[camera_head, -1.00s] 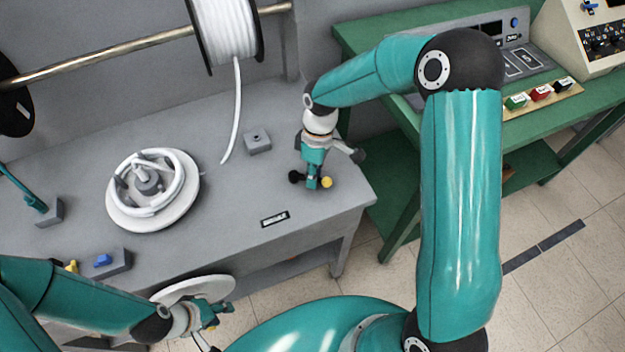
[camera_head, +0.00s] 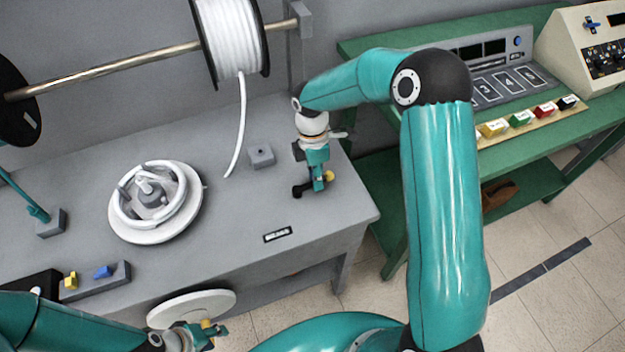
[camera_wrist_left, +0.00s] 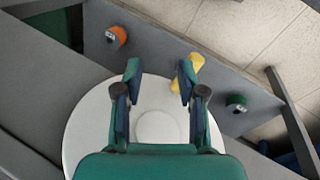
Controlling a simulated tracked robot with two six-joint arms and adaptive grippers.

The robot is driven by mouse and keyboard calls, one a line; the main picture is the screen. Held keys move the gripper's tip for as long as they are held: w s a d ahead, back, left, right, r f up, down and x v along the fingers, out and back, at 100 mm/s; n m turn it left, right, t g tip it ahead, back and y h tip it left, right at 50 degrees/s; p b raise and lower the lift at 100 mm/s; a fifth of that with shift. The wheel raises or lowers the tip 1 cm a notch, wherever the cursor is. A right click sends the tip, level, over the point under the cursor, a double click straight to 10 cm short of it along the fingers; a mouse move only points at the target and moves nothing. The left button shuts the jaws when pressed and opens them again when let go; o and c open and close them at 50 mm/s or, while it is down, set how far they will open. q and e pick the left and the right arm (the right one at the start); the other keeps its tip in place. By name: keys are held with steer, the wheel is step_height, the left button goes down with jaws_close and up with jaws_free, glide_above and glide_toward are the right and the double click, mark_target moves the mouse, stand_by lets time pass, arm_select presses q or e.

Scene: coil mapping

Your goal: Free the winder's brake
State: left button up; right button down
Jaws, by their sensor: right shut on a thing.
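The winder is a white disc with a ring-shaped coil holder (camera_head: 155,203), lying on the grey bench. My right gripper (camera_head: 319,186) is low over the bench near its front right corner, shut on what looks like the brake lever. The lever's yellow knob (camera_head: 330,177) shows just right of the fingers and a black knob or pivot (camera_head: 298,191) just left; the fingers hide the part between. My left gripper (camera_head: 212,332) is at the white handwheel (camera_head: 190,306) on the bench front. In the left wrist view its fingers (camera_wrist_left: 158,80) are apart, with a yellow handle (camera_wrist_left: 194,66) at the right finger.
A cable spool (camera_head: 230,40) hangs on a rod above the bench, its white end dangling. A green table (camera_head: 500,132) with panels and buttons is at the right. Orange (camera_wrist_left: 116,37) and green (camera_wrist_left: 236,103) knobs sit on the bench front.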

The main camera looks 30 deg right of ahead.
steer(key=shift+w+r, duration=0.15)
steer(key=shift+w, duration=0.1)
steer(key=c, duration=1.2)
jaws_free()
steer(key=shift+o, duration=0.3)
steer(key=shift+s, duration=0.1)
step_height(320, 180, up, 12)
steer(key=w, duration=0.2)
steer(key=shift+w+d+f, duration=0.15)
steer(key=shift+d+f, duration=0.05)
steer(key=shift+f, duration=0.05)
